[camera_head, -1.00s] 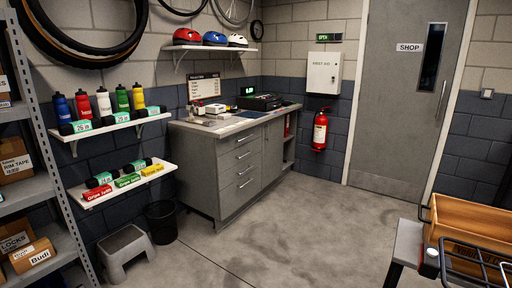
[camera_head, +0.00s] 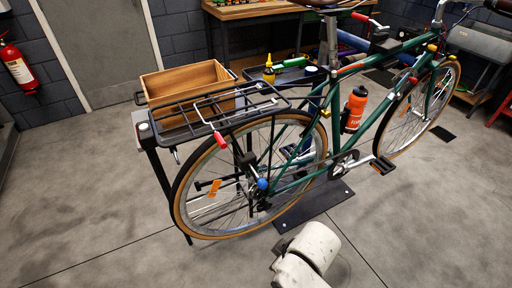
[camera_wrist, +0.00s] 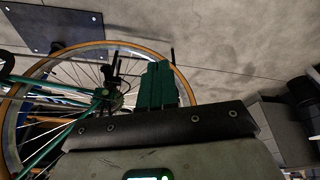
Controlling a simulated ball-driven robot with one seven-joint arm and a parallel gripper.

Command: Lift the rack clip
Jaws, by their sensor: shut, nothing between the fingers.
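The rack clip (camera_head: 208,112), a thin metal wire bail with a red grip at its end, lies on the black rear rack (camera_head: 262,101) of the green bicycle. The red grip (camera_head: 220,139) hangs over the rack's near side. In the wrist view my gripper (camera_wrist: 158,68) has its dark green fingers together, with nothing between them. It points toward the bicycle wheel (camera_wrist: 100,47) and the floor. I cannot make out the clip in the wrist view. In the head view only a white part of my arm shows at the bottom, well apart from the clip.
A wooden crate (camera_head: 186,84) sits at the rack's rear left, close behind the clip. An orange bottle (camera_head: 354,109) is on the frame. The floor (camera_head: 95,195) at left is clear.

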